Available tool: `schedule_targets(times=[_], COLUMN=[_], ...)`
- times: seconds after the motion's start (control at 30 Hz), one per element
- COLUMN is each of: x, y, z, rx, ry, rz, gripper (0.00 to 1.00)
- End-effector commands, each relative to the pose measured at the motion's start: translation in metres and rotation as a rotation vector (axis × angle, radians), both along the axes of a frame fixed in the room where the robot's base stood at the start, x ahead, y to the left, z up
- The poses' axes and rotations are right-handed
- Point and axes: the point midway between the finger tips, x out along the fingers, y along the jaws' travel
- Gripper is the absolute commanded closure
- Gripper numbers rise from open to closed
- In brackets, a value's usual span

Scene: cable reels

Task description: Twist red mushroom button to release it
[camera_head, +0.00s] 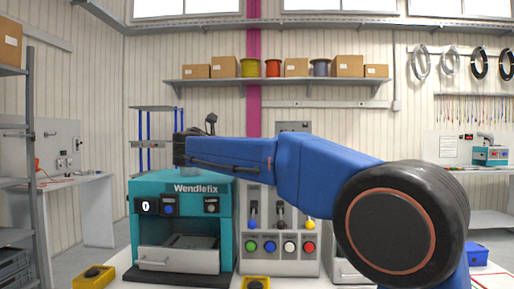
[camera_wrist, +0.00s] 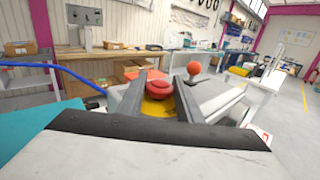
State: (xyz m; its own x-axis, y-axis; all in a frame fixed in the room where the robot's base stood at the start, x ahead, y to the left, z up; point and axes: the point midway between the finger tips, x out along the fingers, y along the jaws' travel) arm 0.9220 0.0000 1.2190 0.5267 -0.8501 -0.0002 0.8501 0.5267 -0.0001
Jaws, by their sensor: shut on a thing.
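The red mushroom button (camera_wrist: 157,88) sits on a yellow housing (camera_wrist: 158,108) in the wrist view. My gripper (camera_wrist: 161,78) has one grey finger on each side of the button and is shut on it. In the head view my gripper (camera_head: 150,144) points left above the teal Wendlefix machine (camera_head: 190,192). I cannot make out the red button in the head view.
An orange-red ball knob (camera_wrist: 194,68) stands close to the right finger in the wrist view. A grey panel with levers and coloured buttons (camera_head: 281,262) stands right of the teal machine. Yellow boxes (camera_head: 94,277) lie in front.

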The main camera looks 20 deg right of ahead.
Motion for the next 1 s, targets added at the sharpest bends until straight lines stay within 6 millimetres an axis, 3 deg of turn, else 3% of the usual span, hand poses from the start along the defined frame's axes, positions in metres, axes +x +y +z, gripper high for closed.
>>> schedule_targets(times=[0.4, 0.97, 1.0], x=[0.0007, 0.0004, 0.0004], y=[0.0002, 0.0001, 0.0001], z=[-0.0004, -0.0006, -0.0006], rx=[0.001, 0.000, 0.000], ry=[0.001, 0.001, 0.001], rz=[-0.207, -0.239, -0.239], gripper=[0.90, 0.90, 0.61])
